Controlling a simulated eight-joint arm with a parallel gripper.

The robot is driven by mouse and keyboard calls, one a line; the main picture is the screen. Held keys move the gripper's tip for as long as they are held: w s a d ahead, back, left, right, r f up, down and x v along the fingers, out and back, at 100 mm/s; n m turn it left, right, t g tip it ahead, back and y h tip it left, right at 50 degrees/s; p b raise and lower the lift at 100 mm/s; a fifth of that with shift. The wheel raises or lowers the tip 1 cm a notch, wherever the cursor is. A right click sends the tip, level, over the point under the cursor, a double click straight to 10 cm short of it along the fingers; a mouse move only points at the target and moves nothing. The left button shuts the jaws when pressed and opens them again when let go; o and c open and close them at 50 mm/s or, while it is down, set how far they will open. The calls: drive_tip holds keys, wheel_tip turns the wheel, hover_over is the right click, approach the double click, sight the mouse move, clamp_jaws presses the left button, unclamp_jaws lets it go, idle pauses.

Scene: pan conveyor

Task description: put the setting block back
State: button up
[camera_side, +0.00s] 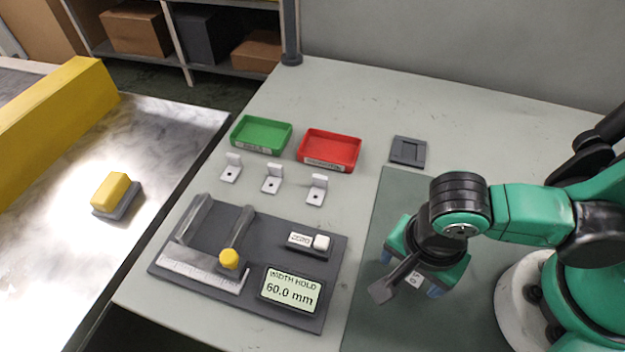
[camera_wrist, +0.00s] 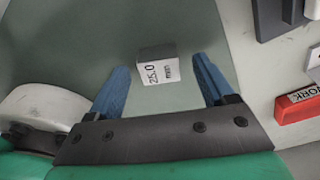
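The setting block (camera_wrist: 158,66), a small grey block with a white face marked 25.0 mm, lies on the green mat between my gripper's blue fingers (camera_wrist: 161,80), with a gap on each side. In the side view the block's white label (camera_side: 415,280) shows just below my gripper (camera_side: 410,275), partly hidden by it. My gripper is open and points down over the mat.
A gauge fixture (camera_side: 215,285) with a display reading 60.0 mm stands left of the mat (camera_side: 372,305). Green (camera_side: 262,134) and red (camera_side: 329,151) trays and several white brackets (camera_side: 271,179) lie behind it. A yellow-topped block (camera_side: 112,190) sits on the conveyor (camera_side: 60,235).

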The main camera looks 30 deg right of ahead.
drive_tip(key=shift+a+r, duration=0.65)
drive_tip(key=shift+r, duration=5.1)
drive_tip(key=w+d+r+n+t+y, duration=0.1)
drive_tip(key=w+d+n+t, duration=0.5)
drive_tip(key=w+d+n, duration=0.6)
drive_tip(key=d+n, duration=0.1)
drive_tip(key=d, duration=0.2)
drive_tip(key=shift+w+n+t, duration=0.3)
drive_tip(key=shift+a, duration=0.1)
